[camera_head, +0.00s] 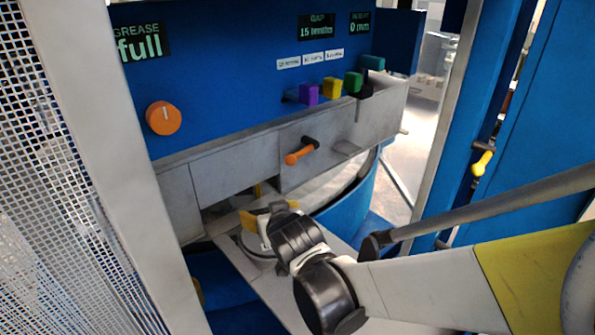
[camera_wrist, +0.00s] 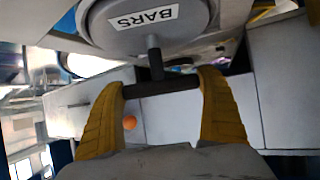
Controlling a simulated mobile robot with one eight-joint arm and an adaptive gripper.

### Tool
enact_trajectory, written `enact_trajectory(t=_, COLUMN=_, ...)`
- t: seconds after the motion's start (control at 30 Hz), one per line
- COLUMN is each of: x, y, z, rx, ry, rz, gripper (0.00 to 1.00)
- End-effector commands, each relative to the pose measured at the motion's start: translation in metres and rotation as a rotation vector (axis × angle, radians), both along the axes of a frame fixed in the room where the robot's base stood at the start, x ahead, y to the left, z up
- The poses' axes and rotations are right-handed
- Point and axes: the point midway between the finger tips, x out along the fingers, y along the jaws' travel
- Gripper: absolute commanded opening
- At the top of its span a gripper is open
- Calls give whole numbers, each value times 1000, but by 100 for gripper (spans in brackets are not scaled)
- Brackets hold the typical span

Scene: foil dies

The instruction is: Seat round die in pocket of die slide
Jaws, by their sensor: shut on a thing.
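The round die (camera_wrist: 110,28) is a grey disc with a white label reading "BARS" and a dark T-shaped handle (camera_wrist: 157,66) in the wrist view. My gripper (camera_wrist: 163,84) has its yellow fingers shut on the ends of the handle's crossbar. In the head view my gripper (camera_head: 262,220) is low in front of the machine, and the die (camera_head: 251,246) shows as a pale disc under it, partly hidden by the wrist. A flat grey plate (camera_head: 240,262) runs below the die; I cannot tell whether it is the die slide. The pocket is not visible.
The blue machine panel (camera_head: 225,70) carries an orange knob (camera_head: 164,118) and several coloured blocks. An orange-tipped lever (camera_head: 300,153) sticks out above my gripper. A mesh guard (camera_head: 45,180) stands left, a blue round bin (camera_head: 348,205) right. Grey machine faces (camera_wrist: 190,115) are close in the wrist view.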

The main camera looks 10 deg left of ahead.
Motion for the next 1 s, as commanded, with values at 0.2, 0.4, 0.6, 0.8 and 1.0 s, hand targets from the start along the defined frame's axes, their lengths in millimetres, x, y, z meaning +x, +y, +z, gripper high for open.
enact_trajectory(t=0.2, x=0, y=0, z=-20, rx=2, ry=-2, rz=1, gripper=46)
enact_trajectory(t=0.4, x=0, y=0, z=-47, rx=2, ry=-2, rz=1, gripper=46)
enact_trajectory(t=0.6, x=0, y=0, z=-48, rx=2, ry=-2, rz=1, gripper=46)
enact_trajectory(t=0.8, x=0, y=0, z=-51, rx=2, ry=-2, rz=1, gripper=46)
enact_trajectory(t=1.0, x=0, y=0, z=-51, rx=0, ry=0, rz=0, gripper=100)
